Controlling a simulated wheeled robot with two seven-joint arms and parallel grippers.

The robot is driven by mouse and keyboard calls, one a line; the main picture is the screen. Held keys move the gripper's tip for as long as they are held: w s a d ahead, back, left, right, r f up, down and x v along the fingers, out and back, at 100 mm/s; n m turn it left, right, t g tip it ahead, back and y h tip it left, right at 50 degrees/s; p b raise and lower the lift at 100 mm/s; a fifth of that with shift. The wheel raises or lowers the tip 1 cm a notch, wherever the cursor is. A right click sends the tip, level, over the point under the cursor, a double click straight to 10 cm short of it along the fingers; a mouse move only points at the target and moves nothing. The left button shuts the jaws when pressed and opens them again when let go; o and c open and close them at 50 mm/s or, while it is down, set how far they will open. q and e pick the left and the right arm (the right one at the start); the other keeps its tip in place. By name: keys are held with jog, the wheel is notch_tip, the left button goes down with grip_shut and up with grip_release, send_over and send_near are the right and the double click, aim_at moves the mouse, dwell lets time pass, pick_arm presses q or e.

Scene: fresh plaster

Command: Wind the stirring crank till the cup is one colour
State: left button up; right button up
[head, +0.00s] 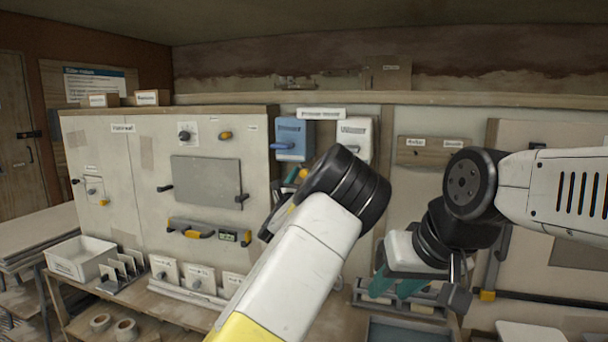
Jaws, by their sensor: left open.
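My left arm rises from the bottom middle, and its black joint covers much of the wall behind it. My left gripper (290,184) is mostly hidden behind that joint; teal and yellow-orange bits show just below a blue wall unit (293,138). It is open. My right gripper (396,284) hangs lower right, its two teal fingers pointing down and apart, with nothing seen between them. It is above a grey slotted rack (400,306). I cannot make out the stirring crank or the cup; my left arm may hide them.
A white wall unit (354,134) is beside the blue one, partly behind my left arm. A pale panel (118,170) with knobs, a bar and a grey plate stands at left. A white bin (82,258) and tape rolls (125,329) are at lower left.

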pick_arm(q)
jog(key=shift+w+d+r, duration=0.1)
jog(key=shift+w+r, duration=0.05)
jog(key=shift+w, duration=0.2)
grip_shut()
jog(key=shift+f+n, duration=0.2)
jog(key=shift+n, duration=0.1)
